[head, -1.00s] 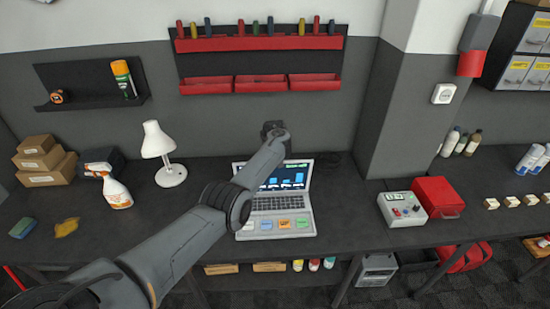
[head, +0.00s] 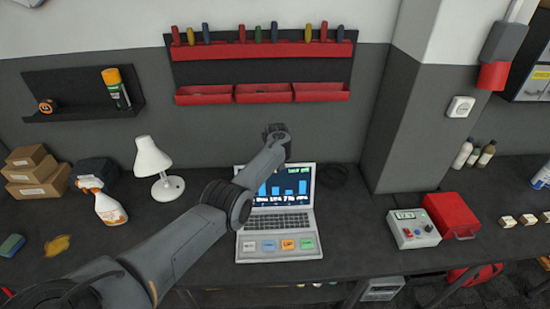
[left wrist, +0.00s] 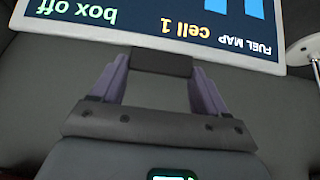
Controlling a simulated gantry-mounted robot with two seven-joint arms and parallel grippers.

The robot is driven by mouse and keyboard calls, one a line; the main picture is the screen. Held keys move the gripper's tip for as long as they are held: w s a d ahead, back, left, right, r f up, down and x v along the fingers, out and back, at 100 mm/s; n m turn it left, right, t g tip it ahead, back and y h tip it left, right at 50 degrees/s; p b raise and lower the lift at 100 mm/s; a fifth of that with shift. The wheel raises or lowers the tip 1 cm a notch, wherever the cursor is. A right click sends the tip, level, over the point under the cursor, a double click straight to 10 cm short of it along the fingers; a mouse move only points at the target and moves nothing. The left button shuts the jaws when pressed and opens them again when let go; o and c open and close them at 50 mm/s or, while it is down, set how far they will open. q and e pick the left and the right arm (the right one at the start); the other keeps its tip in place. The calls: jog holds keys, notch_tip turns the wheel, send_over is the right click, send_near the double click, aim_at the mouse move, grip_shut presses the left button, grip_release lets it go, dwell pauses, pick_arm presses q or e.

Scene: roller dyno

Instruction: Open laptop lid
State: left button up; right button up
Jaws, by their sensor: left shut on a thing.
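The laptop (head: 278,249) stands on the dark bench with its lid open. Its lit screen (head: 287,188) faces the head camera and shows blue bars above the keyboard. Colored notes lie on the palm rest. My left arm reaches across the left part of the laptop, hiding part of the screen. My left gripper (head: 275,132) is at the lid's top edge. In the left wrist view the screen (left wrist: 240,35) appears upside down beyond the fingers (left wrist: 160,64), which are shut on the lid's edge; the exact contact is hard to see. My right gripper is out of view.
A white lamp (head: 153,158) and a spray bottle (head: 106,204) stand left of the laptop. A meter box (head: 413,229) and a red case (head: 452,214) stand to the right. The bench is clear between laptop and meter box. Red wall bins (head: 263,93) hang above.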

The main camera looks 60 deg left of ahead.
pick_arm(q)
jog(key=shift+a+r, duration=0.1)
jog(key=shift+r, duration=0.1)
jog(key=o, duration=1.5)
jog(key=shift+w+a, duration=0.1)
jog(key=shift+d+r+p, duration=0.35)
jog(key=shift+r+p, duration=0.1)
jog(key=shift+r, duration=0.15)
jog(key=v, duration=0.9)
jog(key=shift+s+r+p, duration=0.15)
jog(key=shift+s+p, duration=0.1)
jog(key=shift+p, duration=0.2)
jog(key=shift+d, duration=0.15)
